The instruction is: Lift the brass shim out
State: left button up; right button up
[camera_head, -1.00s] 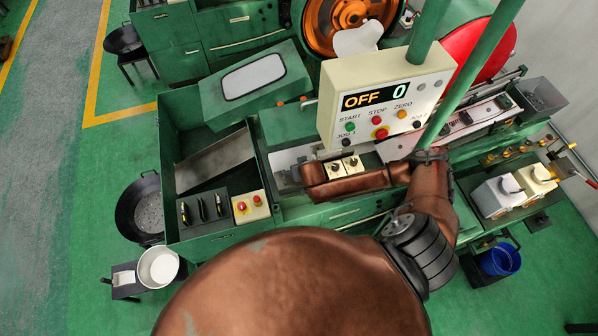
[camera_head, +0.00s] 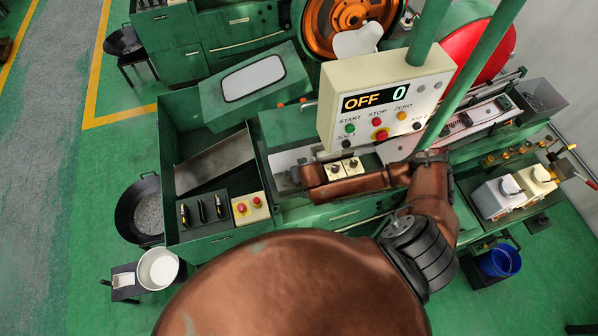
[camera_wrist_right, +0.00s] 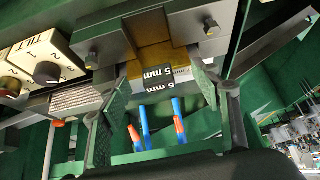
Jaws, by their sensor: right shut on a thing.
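In the head view my brown right arm reaches over the machine and hides the shim. My left gripper is in neither view.
A control box (camera_head: 385,100) reading "OFF 0" hangs close above my right forearm. A cream knob panel (camera_wrist_right: 40,65) is at the left there. A green trough (camera_head: 215,150) lies left of my arm.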

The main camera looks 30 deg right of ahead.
jog(key=shift+r, duration=0.5)
notch_tip(320, 180, up, 2)
jog(key=shift+a+r+b, duration=0.1)
jog(key=shift+b, duration=0.55)
jog(key=s+a+r+p, duration=0.2)
jog(key=s+a+r, duration=0.7)
jog(key=r, duration=0.4)
jog(key=shift+s+a, duration=0.3)
jog(key=shift+a, duration=0.2)
jog(key=shift+f, duration=0.1)
